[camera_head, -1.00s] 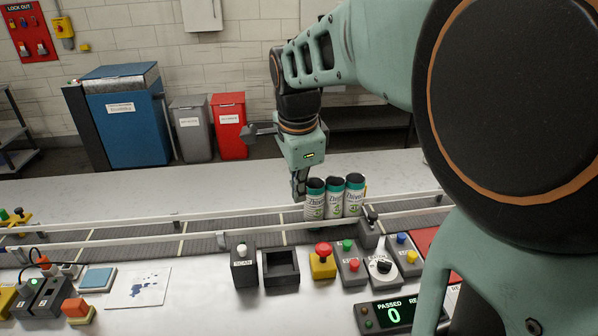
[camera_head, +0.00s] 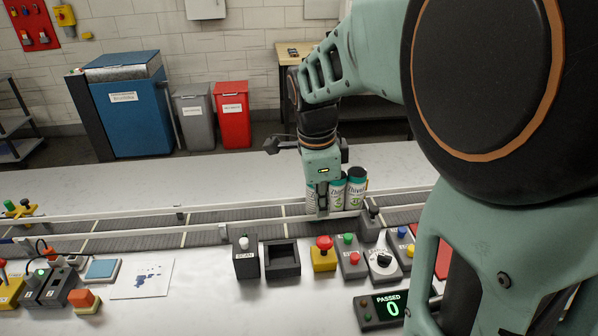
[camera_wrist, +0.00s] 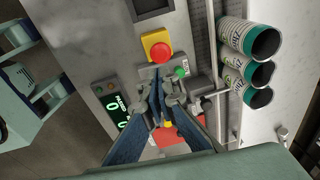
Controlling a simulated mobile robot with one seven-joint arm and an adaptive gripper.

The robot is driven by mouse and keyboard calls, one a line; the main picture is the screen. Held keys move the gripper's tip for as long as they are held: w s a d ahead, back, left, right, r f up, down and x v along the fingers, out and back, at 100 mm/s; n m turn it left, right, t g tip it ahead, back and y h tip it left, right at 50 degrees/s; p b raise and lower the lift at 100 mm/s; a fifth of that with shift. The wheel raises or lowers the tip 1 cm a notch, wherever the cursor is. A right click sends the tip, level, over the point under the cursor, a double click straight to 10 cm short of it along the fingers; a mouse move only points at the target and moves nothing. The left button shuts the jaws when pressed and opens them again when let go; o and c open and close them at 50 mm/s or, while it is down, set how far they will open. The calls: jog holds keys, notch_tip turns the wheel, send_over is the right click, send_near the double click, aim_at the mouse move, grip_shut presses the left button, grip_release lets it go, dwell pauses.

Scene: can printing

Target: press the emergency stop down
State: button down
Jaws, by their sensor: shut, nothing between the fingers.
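The emergency stop is a red mushroom button (camera_head: 323,243) on a yellow box (camera_head: 323,260), on the bench in front of the conveyor. In the wrist view the red button (camera_wrist: 160,53) shows above the fingertips, uncovered. My gripper (camera_head: 320,211) points down, in front of the cans on the conveyor, behind the button and higher than it. In the wrist view the fingers of my gripper (camera_wrist: 161,96) are together, with nothing held. They are apart from the button.
Several cans (camera_head: 356,188) stand on the conveyor (camera_head: 205,236) beside my gripper. A box with green and red buttons (camera_head: 351,262) and a dial box (camera_head: 383,262) stand right of the stop. A square black holder (camera_head: 283,273) stands left. A counter display (camera_head: 383,309) is in front.

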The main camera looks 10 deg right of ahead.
aim_at(324, 242)
jog(key=f, duration=0.6)
jog(key=w+d+f, duration=0.1)
jog(key=f, duration=0.3)
jog(key=shift+w+d, duration=0.1)
notch_tip(324, 242, down, 2)
jog(key=shift+f+b, duration=0.1)
jog(key=shift+b, duration=0.4)
jog(key=shift+r, duration=0.25)
